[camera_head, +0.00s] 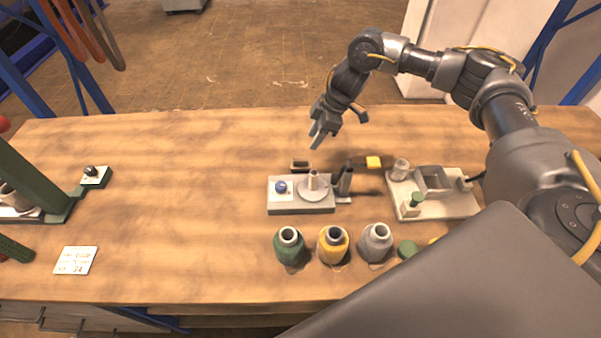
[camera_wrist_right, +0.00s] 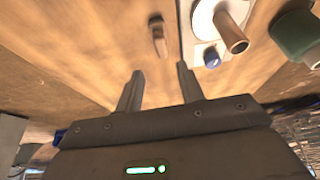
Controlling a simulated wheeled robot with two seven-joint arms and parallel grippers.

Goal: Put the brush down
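A small brown block-like piece (camera_head: 300,164), which may be the brush, rests on the table just behind the white-grey fixture block; I cannot make out bristles. It also shows in the right wrist view (camera_wrist_right: 159,38), beyond my fingertips and apart from them. My right gripper (camera_head: 315,140) is above the table behind this piece, pointing down toward it. In the right wrist view the two fingers (camera_wrist_right: 158,75) are apart with nothing between them. My left gripper is not in view.
The fixture block (camera_head: 285,208) carries a blue knob and a disc with a peg. Beside it stands a dark upright holder (camera_head: 345,180) near a yellow-ended piece (camera_head: 373,162). Green (camera_head: 289,250), yellow (camera_head: 333,247) and grey (camera_head: 375,246) spools stand in front. The table's left middle is clear.

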